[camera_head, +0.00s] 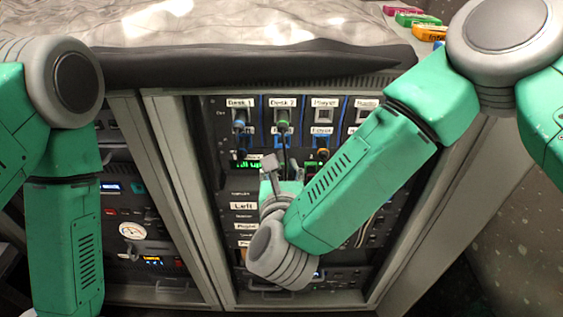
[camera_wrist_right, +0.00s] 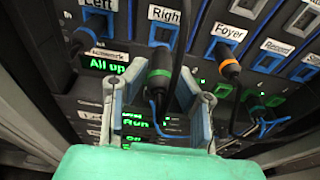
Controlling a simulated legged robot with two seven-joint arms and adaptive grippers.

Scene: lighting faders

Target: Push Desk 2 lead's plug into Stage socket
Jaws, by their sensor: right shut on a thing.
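My right gripper (camera_head: 272,165) is in front of the rack's patch panel. In the right wrist view its fingers (camera_wrist_right: 155,88) are closed around a dark plug with a green band (camera_wrist_right: 159,73). This plug is just below the socket labelled Right (camera_wrist_right: 163,33); I cannot tell whether it is seated. In the head view, a green-banded plug (camera_head: 283,122) is at Desk 2. A partly cut-off label beginning with S (camera_wrist_right: 313,58) is at the wrist view's right edge; I cannot read it as Stage. My left arm shows, but its gripper is out of view.
An orange-banded plug (camera_wrist_right: 231,71) is at Foyer. A blue-banded plug (camera_head: 239,124) is at Desk 1. The Record socket (camera_wrist_right: 268,63) looks empty. Black leads hang across the panel. Coloured labelled blocks (camera_head: 428,33) lie on top at the right.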

